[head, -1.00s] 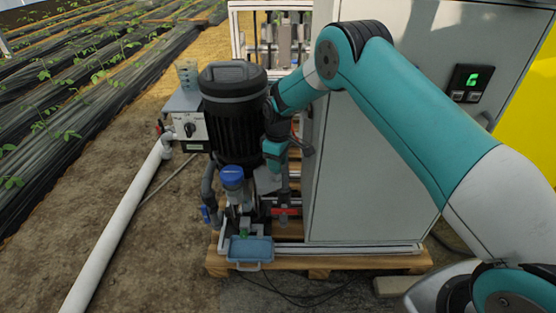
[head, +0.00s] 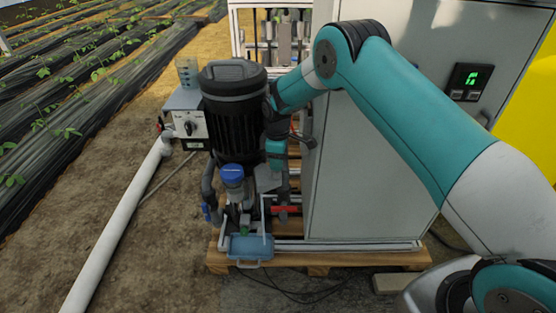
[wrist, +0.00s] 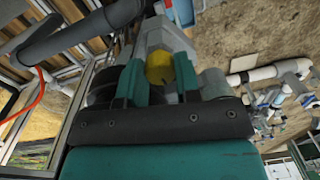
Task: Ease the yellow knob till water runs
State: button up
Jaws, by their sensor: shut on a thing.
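The yellow knob (wrist: 159,69) sits between the two teal fingers of my gripper (wrist: 158,84) in the wrist view, and the gripper is shut on it. In the head view my gripper (head: 270,180) is beside the black motor, low on its right, and the knob is hidden there. A small blue tray (head: 249,256) stands below at the pallet's front edge.
The black pump motor (head: 233,110) is close on the left of my gripper. A tall grey cabinet (head: 365,150) stands on the right. A blue-capped housing (head: 233,175) is in front of the motor. A white pipe (head: 120,225) crosses the ground at left.

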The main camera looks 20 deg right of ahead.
jog(key=o, duration=0.9)
jog(key=r, duration=0.5)
jog(key=r+p, duration=0.1)
jog(key=r, duration=0.5)
jog(key=r+p, duration=0.1)
jog(key=r, duration=0.5)
jog(key=shift+w+d+r, duration=0.1)
jog(key=shift+w+r, duration=0.1)
jog(key=shift+w, duration=0.15)
